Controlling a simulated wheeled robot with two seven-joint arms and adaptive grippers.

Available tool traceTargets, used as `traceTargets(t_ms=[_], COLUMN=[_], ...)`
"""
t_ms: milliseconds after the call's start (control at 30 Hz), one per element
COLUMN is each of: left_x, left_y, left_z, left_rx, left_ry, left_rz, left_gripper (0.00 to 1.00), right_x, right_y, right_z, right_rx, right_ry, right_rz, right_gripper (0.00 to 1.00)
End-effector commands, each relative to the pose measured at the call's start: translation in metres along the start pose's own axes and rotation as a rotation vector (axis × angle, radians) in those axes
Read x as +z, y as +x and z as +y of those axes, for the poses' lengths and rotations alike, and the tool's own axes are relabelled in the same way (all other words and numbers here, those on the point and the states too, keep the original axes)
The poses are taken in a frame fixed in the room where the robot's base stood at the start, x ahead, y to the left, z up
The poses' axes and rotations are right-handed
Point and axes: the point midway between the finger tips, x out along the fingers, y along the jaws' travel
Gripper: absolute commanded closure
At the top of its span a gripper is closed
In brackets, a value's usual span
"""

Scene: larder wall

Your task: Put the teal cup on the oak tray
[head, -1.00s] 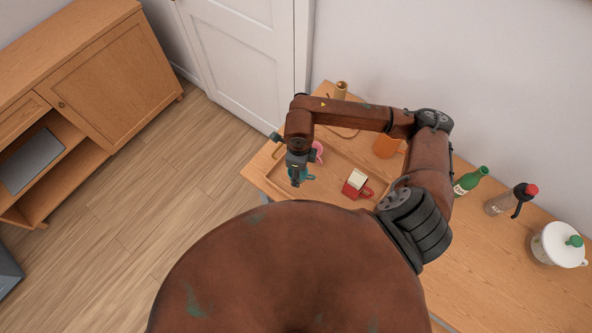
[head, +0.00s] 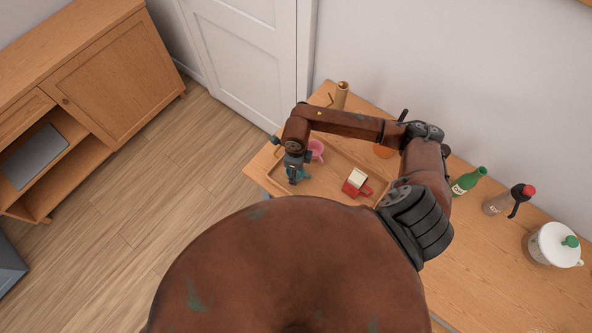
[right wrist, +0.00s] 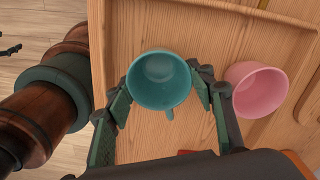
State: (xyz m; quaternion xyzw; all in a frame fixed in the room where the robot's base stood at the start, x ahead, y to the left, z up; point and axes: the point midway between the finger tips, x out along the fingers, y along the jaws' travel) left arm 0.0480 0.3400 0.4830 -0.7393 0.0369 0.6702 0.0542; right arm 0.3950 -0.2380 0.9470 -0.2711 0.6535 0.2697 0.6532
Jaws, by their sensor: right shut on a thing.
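The teal cup (right wrist: 160,82) is between the two fingers of my right gripper (right wrist: 163,95), which is shut on it. The cup's open mouth faces the wrist camera, with its handle at the lower side. In the head view my right gripper (head: 296,178) hides most of the teal cup (head: 303,174). The cup is over the left part of the oak tray (right wrist: 278,18); I cannot tell whether its base touches the tray floor.
A pink cup (right wrist: 259,89) stands on the tray close beside the right finger. A red mug (head: 357,184) is further right on the tray.

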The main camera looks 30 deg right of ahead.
Motion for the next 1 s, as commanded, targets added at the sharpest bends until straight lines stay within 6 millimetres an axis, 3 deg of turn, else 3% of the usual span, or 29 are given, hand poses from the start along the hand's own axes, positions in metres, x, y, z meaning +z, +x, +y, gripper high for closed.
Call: traceTargets(t_ms=[267,633,767,1000], left_x=[0.0,-0.001,-0.001,0.001], left_y=[0.001,-0.005,0.004,0.016], left_z=[0.0,0.0,0.0,0.001], left_rx=[0.0,0.0,0.0,0.0], left_ry=[0.0,0.0,0.0,0.0], left_rz=[0.0,0.001,0.002,0.001], left_gripper=[0.37,0.37,0.37,0.37], right_x=[0.0,0.0,0.001,0.001], right_y=[0.0,-0.004,-0.021,-0.073], right_z=[0.0,0.0,-0.002,-0.002], right_rx=[0.0,0.0,-0.004,-0.005], right_ry=[0.0,0.001,-0.002,-0.002], right_rz=[0.0,0.0,-0.003,-0.004], right_gripper=[0.33,0.33,0.33,0.33])
